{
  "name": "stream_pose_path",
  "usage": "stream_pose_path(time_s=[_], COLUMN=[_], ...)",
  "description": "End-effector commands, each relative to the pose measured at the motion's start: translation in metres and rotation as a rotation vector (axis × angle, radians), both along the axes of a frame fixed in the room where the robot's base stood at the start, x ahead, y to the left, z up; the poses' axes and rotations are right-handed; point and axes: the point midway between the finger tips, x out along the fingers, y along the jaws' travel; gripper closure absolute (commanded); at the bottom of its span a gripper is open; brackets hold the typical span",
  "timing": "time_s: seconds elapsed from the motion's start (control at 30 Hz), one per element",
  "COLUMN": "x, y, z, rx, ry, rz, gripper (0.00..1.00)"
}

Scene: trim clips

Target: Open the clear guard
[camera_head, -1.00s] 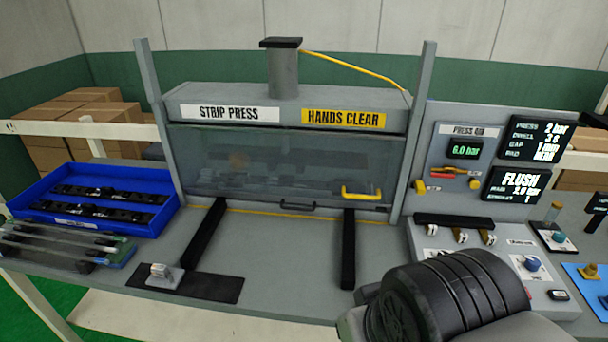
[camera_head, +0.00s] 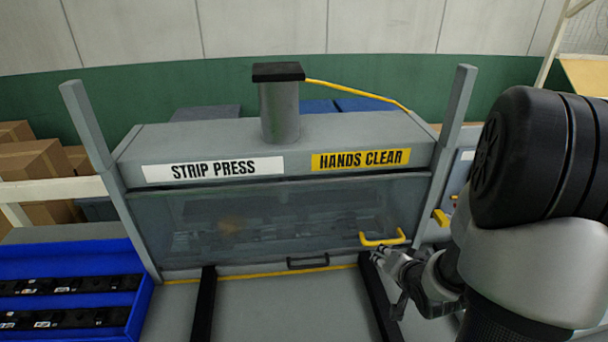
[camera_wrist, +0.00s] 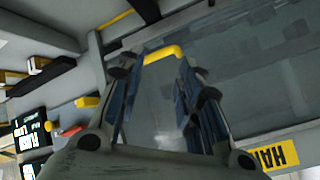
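The clear guard (camera_head: 290,218) is a see-through panel, lowered across the front of the strip press. A yellow handle (camera_head: 382,238) sits at its lower right. A small black handle (camera_head: 308,262) is at its lower middle. My gripper (camera_head: 377,257) is just below and in front of the yellow handle. In the wrist view, the fingers of my gripper (camera_wrist: 160,72) are apart. The yellow handle (camera_wrist: 163,53) shows just beyond the fingertips and between them. I cannot tell whether the fingers touch it.
The press body (camera_head: 270,140) stands between two grey posts. Two black rails (camera_head: 203,305) run forward from under the guard. A blue tray (camera_head: 140,308) with black strips is at the left. A control panel is partly hidden behind my arm at the right.

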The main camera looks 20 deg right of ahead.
Motion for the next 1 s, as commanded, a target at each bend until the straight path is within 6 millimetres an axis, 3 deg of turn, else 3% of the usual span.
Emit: stream_pose_path(time_s=[0.03, 0.2, 0.4, 0.53, 0.67, 0.83, 1.0], x=[-0.007, -0.024, -0.048, -0.057, -0.052, -0.027, -0.021], y=[-0.008, -0.019, -0.024, -0.025, -0.027, -0.032, -0.037], z=[-0.017, -0.041, -0.043, -0.04, -0.04, -0.046, -0.052], rx=[0.077, 0.354, 0.62, 0.698, 0.714, 0.709, 0.706], ry=[-0.046, -0.292, -0.55, -0.636, -0.657, -0.656, -0.654], rz=[-0.043, -0.176, -0.308, -0.346, -0.35, -0.344, -0.345], gripper=[0.67, 0.67, 0.67, 0.67, 0.67, 0.67, 0.67])
